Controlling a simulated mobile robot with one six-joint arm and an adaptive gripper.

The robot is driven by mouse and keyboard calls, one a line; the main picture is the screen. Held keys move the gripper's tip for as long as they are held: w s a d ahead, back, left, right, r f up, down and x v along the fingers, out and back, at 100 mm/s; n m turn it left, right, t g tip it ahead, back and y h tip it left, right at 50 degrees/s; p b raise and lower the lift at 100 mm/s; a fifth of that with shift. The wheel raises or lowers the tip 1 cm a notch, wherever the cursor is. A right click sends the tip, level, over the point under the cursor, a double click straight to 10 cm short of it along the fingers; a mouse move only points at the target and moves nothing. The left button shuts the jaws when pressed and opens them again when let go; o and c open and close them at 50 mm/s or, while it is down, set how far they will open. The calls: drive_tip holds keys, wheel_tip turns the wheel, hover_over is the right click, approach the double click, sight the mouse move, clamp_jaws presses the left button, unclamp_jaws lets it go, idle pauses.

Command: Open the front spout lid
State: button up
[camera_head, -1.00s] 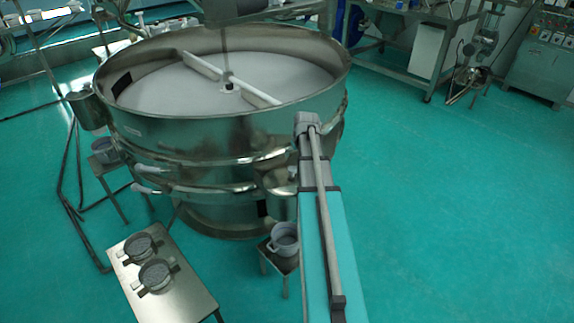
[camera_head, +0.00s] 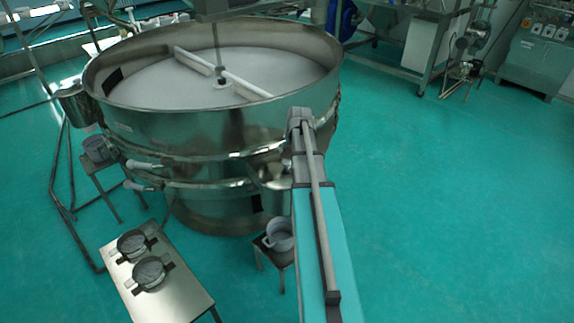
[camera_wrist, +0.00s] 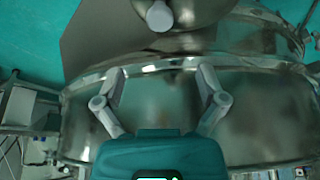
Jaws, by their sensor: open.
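The front spout (camera_head: 268,174) juts from the side of the big steel sieve (camera_head: 190,128) in the head view, partly hidden behind my arm. I cannot make out its lid there. In the wrist view a pale rounded knob (camera_wrist: 159,17) stands on a shiny metal part at the top middle, cut by the frame edge. My gripper (camera_wrist: 160,71) is open and empty, its two fingers spread to either side below the knob in the picture. The fingers look apart from the knob. The curved steel wall (camera_wrist: 260,100) fills the view behind them. The gripper is hidden in the head view.
A grey pot (camera_head: 280,234) stands on a small stool under the spout. A low metal table (camera_head: 175,300) with two small round pans is at the lower left. Another spout (camera_head: 76,103) is on the sieve's left. The green floor at right is clear.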

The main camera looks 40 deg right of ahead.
sight(287, 162)
drive_tip(key=shift+b+x, duration=5)
drive_tip(key=shift+x, duration=0.8)
drive_tip(key=shift+c, duration=0.2)
clamp_jaws()
